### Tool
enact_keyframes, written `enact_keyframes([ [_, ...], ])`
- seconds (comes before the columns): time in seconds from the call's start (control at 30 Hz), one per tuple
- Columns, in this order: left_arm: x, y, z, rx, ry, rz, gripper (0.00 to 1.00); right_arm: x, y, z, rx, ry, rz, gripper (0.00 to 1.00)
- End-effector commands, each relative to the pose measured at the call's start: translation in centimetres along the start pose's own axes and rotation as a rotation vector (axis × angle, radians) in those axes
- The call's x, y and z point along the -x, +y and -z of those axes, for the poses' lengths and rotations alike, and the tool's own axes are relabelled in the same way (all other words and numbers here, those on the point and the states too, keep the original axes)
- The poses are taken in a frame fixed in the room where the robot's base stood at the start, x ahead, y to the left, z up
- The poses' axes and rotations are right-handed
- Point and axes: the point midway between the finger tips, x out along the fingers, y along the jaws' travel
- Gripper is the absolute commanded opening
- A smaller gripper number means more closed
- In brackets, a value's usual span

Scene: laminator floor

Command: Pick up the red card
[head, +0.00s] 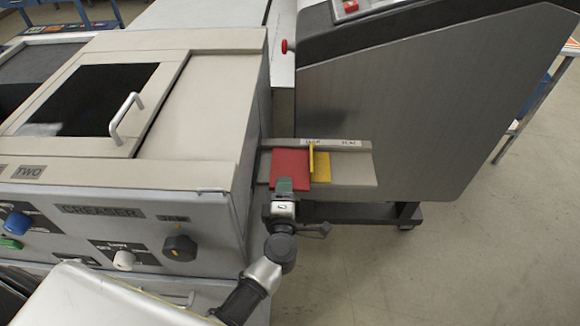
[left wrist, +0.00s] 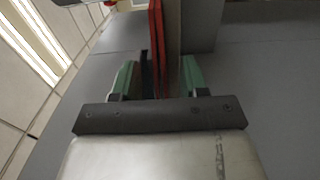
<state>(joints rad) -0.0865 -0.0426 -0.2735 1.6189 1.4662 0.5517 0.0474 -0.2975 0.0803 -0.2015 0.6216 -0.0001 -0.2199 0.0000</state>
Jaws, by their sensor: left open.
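The red card (head: 290,165) lies on a narrow beige ledge (head: 355,172) between the two machines. A yellow card (head: 321,172) lies beside it, with an upright yellow divider between them. My left gripper (head: 284,185) is at the near edge of the red card, its green fingertip overlapping that edge in the picture. In the left wrist view my left gripper (left wrist: 160,80) is open. The red card (left wrist: 156,40) shows there edge-on, against the ledge (left wrist: 172,45), between the green fingers. I cannot tell if either finger touches it. My right gripper is not in view.
The creaser machine (head: 215,110) with knobs and a handled lid stands on the left. A large grey machine (head: 400,120) rises behind and to the right of the ledge. Open floor (head: 480,250) lies at the lower right.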

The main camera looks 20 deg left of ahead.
Motion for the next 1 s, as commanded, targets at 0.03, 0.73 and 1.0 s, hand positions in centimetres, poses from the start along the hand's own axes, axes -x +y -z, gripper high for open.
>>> enact_keyframes([
  [0.03,-0.15,-0.02,0.01,-0.001,0.0,0.0,0.44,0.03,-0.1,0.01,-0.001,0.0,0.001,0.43],
  [0.73,-0.1,-0.04,0.01,-0.001,0.0,0.0,0.0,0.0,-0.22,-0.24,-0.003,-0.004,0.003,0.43],
  [1.0,-0.11,0.03,0.01,0.0,0.0,-0.001,0.0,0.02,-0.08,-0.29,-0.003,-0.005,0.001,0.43],
])
